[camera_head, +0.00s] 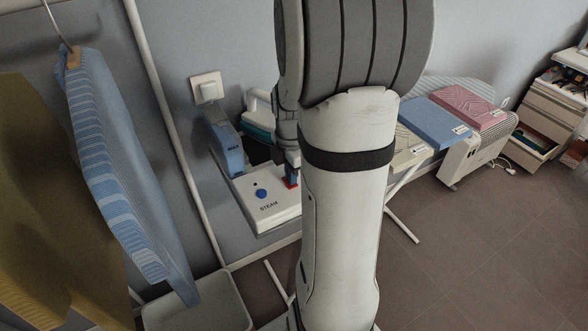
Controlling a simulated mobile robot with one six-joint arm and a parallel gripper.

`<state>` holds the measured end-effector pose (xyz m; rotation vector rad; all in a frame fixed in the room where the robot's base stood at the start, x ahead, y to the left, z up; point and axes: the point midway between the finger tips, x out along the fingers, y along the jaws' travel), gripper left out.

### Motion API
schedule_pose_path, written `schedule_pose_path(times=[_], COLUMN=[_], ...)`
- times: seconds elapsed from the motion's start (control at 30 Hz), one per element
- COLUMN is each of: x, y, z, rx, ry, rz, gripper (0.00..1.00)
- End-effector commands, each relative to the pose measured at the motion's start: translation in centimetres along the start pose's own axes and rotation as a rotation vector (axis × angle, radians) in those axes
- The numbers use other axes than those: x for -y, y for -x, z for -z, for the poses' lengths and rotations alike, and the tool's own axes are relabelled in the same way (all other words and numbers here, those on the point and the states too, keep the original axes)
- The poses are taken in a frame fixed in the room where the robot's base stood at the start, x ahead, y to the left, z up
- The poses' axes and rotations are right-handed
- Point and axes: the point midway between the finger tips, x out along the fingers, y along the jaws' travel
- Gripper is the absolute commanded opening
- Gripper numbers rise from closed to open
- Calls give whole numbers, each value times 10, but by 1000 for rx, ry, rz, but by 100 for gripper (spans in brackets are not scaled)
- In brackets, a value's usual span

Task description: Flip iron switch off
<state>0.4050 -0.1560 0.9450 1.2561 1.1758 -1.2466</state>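The iron's base unit (252,207) is a white box marked STEAM, with a blue knob (261,194) on top. A red switch (291,183) shows at its right end, partly covered by my gripper and arm. The teal and white iron (259,126) stands behind the base, partly hidden by my arm. My gripper (291,176) points down over the right end of the base, right at or just above the red switch. I cannot tell whether it touches the switch, the switch's position, or whether the fingers are open or shut.
A blue tank (228,147) stands at the base's back left. A white wall fitting (207,88) is above. Clothes (122,170) hang at left over a pale bin (197,305). Folded blue (436,119) and pink cloths (468,105) lie at right. The right floor is clear.

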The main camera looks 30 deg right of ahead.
Motion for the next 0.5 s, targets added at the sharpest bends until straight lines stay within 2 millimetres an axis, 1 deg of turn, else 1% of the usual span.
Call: schedule_pose_path(times=[0.03, 0.17, 0.27, 0.5], x=[6, 6, 5, 2], y=[-8, -2, 10, 57], z=[2, 2, 2, 1], rx=[-7, -6, -5, 0], ry=[0, 1, 1, 1], rz=[21, 19, 15, -3], gripper=[0, 0, 0, 0])
